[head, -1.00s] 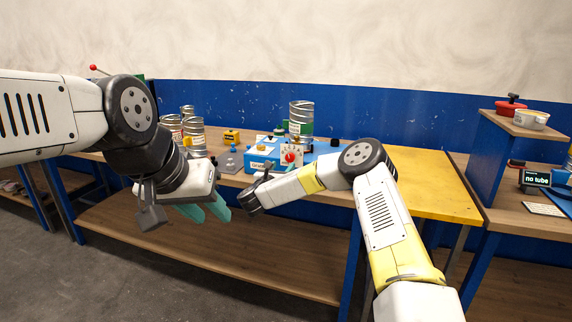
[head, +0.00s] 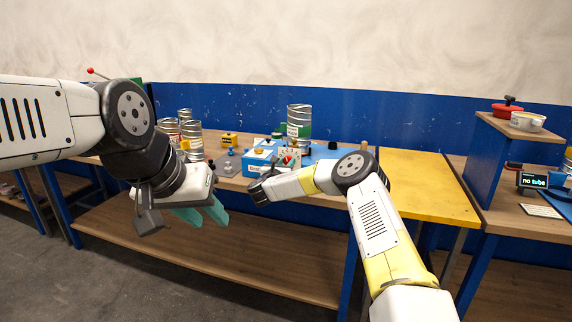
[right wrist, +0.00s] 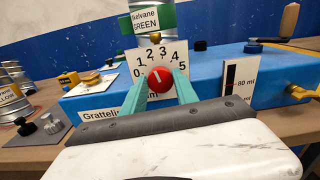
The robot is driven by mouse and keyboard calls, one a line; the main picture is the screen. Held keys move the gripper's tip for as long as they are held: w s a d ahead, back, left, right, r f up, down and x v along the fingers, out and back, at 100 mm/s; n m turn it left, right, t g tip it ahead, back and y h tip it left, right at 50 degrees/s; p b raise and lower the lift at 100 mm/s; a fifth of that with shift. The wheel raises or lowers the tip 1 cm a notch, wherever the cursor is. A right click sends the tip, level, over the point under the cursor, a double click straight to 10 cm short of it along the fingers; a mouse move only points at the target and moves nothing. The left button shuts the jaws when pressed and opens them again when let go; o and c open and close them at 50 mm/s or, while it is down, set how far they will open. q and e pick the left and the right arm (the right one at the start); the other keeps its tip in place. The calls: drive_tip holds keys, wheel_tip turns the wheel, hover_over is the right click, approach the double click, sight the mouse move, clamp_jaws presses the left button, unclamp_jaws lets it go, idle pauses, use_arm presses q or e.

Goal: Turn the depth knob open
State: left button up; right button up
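The depth knob (right wrist: 160,78) is a round red knob on a white dial plate (right wrist: 148,57) numbered 0 to 5, on the front of a blue device. Its pale mark points up and slightly left, near the 2. My right gripper (right wrist: 161,82) has its two teal fingers on both sides of the knob, seemingly touching it. In the head view the knob (head: 287,160) is partly covered by my right gripper (head: 272,178). My left gripper (head: 203,214) hangs in front of the bench at the left; its teal fingers overlap, so its opening is unclear.
The blue device (right wrist: 215,80) bears a green-labelled tin (right wrist: 150,20) and a level gauge (right wrist: 230,82). Metal tins (head: 190,135) and a yellow box (head: 229,139) stand to the left on the bench. A yellow bench section (head: 425,190) to the right is clear.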

clamp_jaws()
drive_tip(key=shift+n, duration=0.3)
